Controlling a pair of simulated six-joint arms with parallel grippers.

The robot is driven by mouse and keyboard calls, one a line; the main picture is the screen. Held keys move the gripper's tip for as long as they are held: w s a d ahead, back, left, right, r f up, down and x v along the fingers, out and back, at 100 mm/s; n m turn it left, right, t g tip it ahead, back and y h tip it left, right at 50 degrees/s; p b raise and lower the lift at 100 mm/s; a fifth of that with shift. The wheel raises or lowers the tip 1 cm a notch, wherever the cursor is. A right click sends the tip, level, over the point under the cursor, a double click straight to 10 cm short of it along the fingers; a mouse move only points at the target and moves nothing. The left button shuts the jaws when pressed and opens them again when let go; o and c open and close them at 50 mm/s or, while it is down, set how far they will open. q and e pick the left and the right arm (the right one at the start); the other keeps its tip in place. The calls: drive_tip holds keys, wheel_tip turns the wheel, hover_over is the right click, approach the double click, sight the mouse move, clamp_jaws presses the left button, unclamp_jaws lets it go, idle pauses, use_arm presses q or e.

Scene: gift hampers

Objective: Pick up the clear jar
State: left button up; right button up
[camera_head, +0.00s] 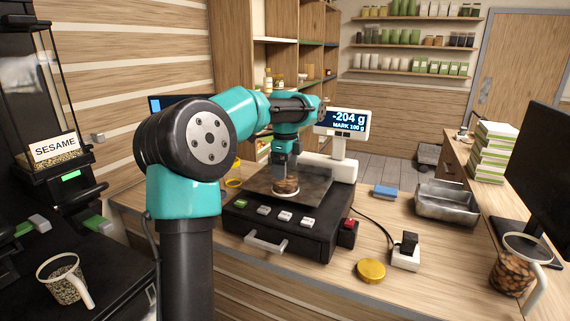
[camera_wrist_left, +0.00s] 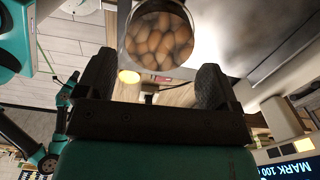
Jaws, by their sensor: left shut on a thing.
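The clear jar (camera_head: 286,187), with brown nuts in it, is at the scale's dark plate (camera_head: 317,186) in the head view. My left gripper (camera_head: 285,166) comes down on it from above and is shut on it. In the left wrist view the round jar (camera_wrist_left: 160,38) full of nuts shows at the fingertips of my left gripper (camera_wrist_left: 155,82). I cannot tell whether the jar touches the plate. The scale's display (camera_head: 346,122) reads -204 g. Parts of a teal arm show at the left of the wrist view, but I make out no right gripper.
A gold lid (camera_head: 371,271) lies on the counter in front of the scale. A blue block (camera_head: 384,192), a metal tray (camera_head: 447,204) and a nut-filled scoop (camera_head: 510,275) are to the right. A scoop of seeds (camera_head: 62,282) and a sesame dispenser (camera_head: 55,150) are at the left.

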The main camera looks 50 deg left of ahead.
use_arm(q)
drive_tip(key=shift+s+d+r, duration=0.2)
drive_tip(key=shift+s+d, duration=1.15)
drive_tip(key=shift+d, duration=0.15)
